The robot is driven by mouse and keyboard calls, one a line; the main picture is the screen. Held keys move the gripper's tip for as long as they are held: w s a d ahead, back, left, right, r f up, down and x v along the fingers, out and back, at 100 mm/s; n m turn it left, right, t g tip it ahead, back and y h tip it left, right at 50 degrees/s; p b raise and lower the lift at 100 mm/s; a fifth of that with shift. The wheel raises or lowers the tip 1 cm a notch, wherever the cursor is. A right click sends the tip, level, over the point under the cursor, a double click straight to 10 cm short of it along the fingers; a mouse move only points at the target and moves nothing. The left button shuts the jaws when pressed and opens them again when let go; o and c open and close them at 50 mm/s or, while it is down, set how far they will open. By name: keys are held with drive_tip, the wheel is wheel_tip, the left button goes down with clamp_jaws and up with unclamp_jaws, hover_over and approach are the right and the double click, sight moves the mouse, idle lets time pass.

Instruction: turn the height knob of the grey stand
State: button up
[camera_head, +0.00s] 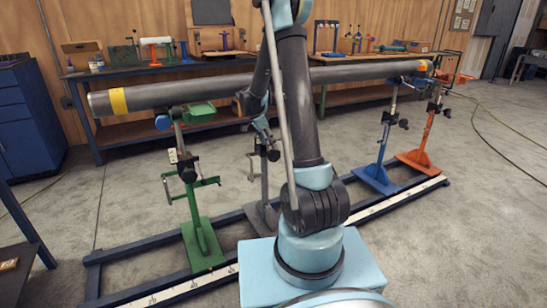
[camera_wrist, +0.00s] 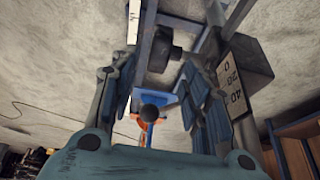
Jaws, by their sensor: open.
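The grey stand (camera_head: 262,183) stands on the rail behind my arm, between the green and blue stands. Its dark knob (camera_head: 273,155) shows just left of my arm. My gripper (camera_head: 264,136) is just above that knob in the head view, small and partly hidden. In the wrist view my gripper (camera_wrist: 160,72) is open, one finger on each side. A dark round knob (camera_wrist: 162,48) lies between and slightly beyond the fingertips, with a visible gap to the left finger; contact on the right is unclear. A scale plate (camera_wrist: 234,82) shows beside the right finger.
A long grey pipe (camera_head: 180,92) runs above the stands. The green stand (camera_head: 196,205) is left; the blue stand (camera_head: 383,140) and orange stand (camera_head: 428,130) are right. All stand along a floor rail (camera_head: 150,292). Workbenches (camera_head: 115,131) stand behind.

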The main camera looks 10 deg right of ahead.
sight(272, 150)
drive_tip(key=x, duration=0.9)
drive_tip(key=shift+d, duration=0.1)
clamp_jaws()
